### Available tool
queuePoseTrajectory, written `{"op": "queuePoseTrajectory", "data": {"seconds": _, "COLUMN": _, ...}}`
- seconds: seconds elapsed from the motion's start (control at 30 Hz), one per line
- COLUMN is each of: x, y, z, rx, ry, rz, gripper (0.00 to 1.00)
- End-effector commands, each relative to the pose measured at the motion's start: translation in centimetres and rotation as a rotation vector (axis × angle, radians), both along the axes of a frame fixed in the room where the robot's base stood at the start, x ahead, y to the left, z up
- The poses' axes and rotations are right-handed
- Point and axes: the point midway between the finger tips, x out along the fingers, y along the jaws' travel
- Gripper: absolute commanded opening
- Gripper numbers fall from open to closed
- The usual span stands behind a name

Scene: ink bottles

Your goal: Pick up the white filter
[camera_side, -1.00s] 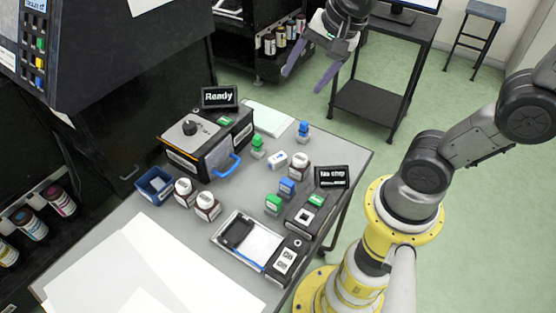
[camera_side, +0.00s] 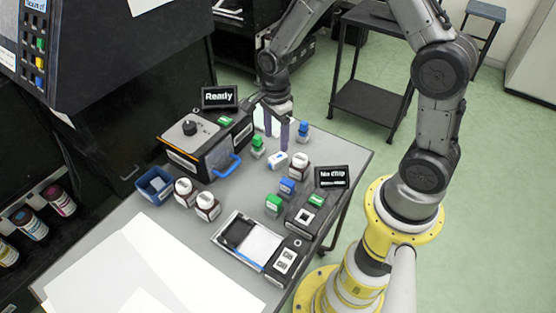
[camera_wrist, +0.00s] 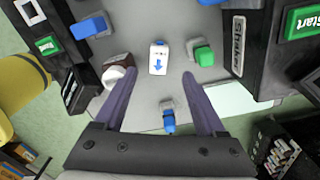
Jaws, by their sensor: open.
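The white filter (camera_side: 277,160) is a small white block with a blue mark, lying on the grey table among small bottles. In the wrist view the filter (camera_wrist: 158,58) shows a blue arrow and lies just beyond the fingertips, roughly centred between them. My gripper (camera_side: 276,135) points down above the table's far part, behind the filter in the side view. Its two purple fingers are apart with nothing held between them. In the wrist view my gripper (camera_wrist: 159,76) shows both fingers spread. The exact height of the fingertips above the table is hard to tell.
A green-capped item (camera_side: 257,147) stands left of the filter and a white-capped dark bottle (camera_side: 299,164) right of it. A blue-capped item (camera_side: 303,129) stands near the gripper; in the wrist view it (camera_wrist: 169,122) shows between the fingers' bases. A machine (camera_side: 205,145) stands at left.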

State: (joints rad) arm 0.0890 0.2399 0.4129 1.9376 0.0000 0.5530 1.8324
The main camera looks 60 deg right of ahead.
Motion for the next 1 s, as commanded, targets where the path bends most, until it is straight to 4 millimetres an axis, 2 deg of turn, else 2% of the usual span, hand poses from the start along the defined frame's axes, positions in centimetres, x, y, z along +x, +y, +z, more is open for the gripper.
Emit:
{"op": "queuePoseTrajectory", "data": {"seconds": 0.1, "x": -0.1, "y": 0.0, "z": -1.9, "rx": 0.000, "ry": 0.003, "rz": 0.001, "gripper": 0.72}}
{"op": "queuePoseTrajectory", "data": {"seconds": 0.37, "x": -0.1, "y": 0.1, "z": -3.7, "rx": 0.000, "ry": 0.001, "rz": 0.001, "gripper": 0.72}}
{"op": "queuePoseTrajectory", "data": {"seconds": 0.6, "x": -0.3, "y": 0.2, "z": -7.1, "rx": 0.000, "ry": 0.003, "rz": 0.002, "gripper": 0.72}}
{"op": "queuePoseTrajectory", "data": {"seconds": 0.7, "x": -0.2, "y": 0.2, "z": -7.9, "rx": 0.000, "ry": 0.001, "rz": 0.001, "gripper": 0.72}}
{"op": "queuePoseTrajectory", "data": {"seconds": 1.0, "x": -0.1, "y": 0.2, "z": -8.2, "rx": 0.000, "ry": -0.003, "rz": 0.001, "gripper": 0.71}}
